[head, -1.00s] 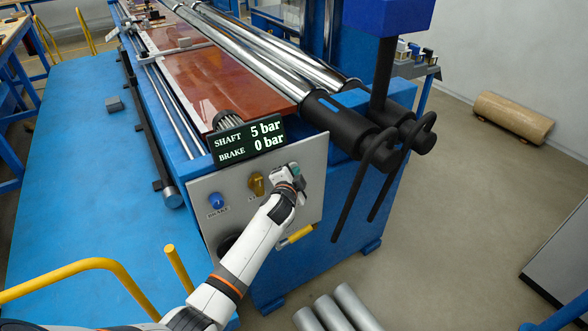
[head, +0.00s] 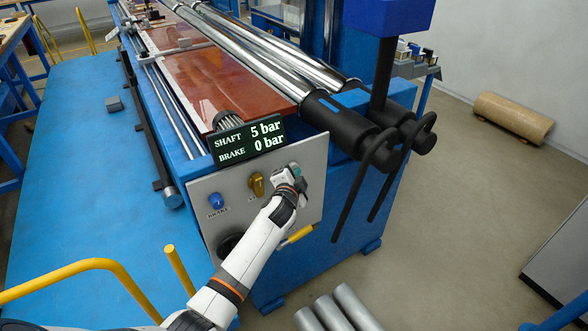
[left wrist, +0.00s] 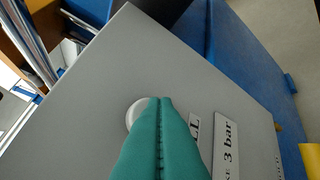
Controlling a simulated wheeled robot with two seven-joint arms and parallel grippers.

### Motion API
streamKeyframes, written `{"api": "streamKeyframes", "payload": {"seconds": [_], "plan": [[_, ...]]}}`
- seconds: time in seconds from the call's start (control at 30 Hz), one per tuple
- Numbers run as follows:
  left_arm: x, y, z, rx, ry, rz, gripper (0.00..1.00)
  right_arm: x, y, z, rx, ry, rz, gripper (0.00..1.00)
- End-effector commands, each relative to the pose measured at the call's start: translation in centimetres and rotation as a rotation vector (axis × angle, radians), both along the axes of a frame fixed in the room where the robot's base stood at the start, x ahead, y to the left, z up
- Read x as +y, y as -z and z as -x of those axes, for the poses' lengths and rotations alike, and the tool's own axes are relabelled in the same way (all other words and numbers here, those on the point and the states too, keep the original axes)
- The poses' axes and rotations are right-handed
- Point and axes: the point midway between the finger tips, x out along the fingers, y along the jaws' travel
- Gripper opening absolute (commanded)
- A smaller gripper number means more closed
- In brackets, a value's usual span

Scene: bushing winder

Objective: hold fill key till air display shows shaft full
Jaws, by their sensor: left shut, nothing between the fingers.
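The air display (head: 248,140) on top of the grey panel (head: 312,170) reads SHAFT 5 bar and BRAKE 0 bar. My left gripper (head: 295,171) is at the panel's upper right part, shut and empty. In the left wrist view its teal fingertips (left wrist: 160,100) are together over a round whitish key (left wrist: 134,112), beside a partly hidden label ending in LL (left wrist: 193,126). The fingers cover most of the key. I cannot tell how far it is pressed. My right gripper is not in view.
A plate showing 3 bar (left wrist: 227,145) is beside the key. Black bent handles (head: 376,160) hang at the right.

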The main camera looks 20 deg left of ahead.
Motion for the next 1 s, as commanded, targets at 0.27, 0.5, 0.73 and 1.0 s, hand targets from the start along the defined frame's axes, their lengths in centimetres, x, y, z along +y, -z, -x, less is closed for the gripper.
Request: {"api": "streamKeyframes", "payload": {"seconds": [0.27, 0.5, 0.73, 1.0], "plan": [[-0.8, 0.0, 0.6, 0.0, 0.0, 0.0, 0.0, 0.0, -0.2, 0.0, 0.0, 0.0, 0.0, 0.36], [-1.0, 0.0, 0.7, 0.0, 0.001, 0.0, 0.0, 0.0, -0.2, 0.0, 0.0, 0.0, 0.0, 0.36], [-2.6, 0.1, 2.0, 0.002, 0.001, 0.003, 0.0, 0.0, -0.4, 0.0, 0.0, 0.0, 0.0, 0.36], [-4.5, 0.0, 3.4, 0.0, 0.002, 0.001, 0.0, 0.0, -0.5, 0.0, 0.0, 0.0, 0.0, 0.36]]}}
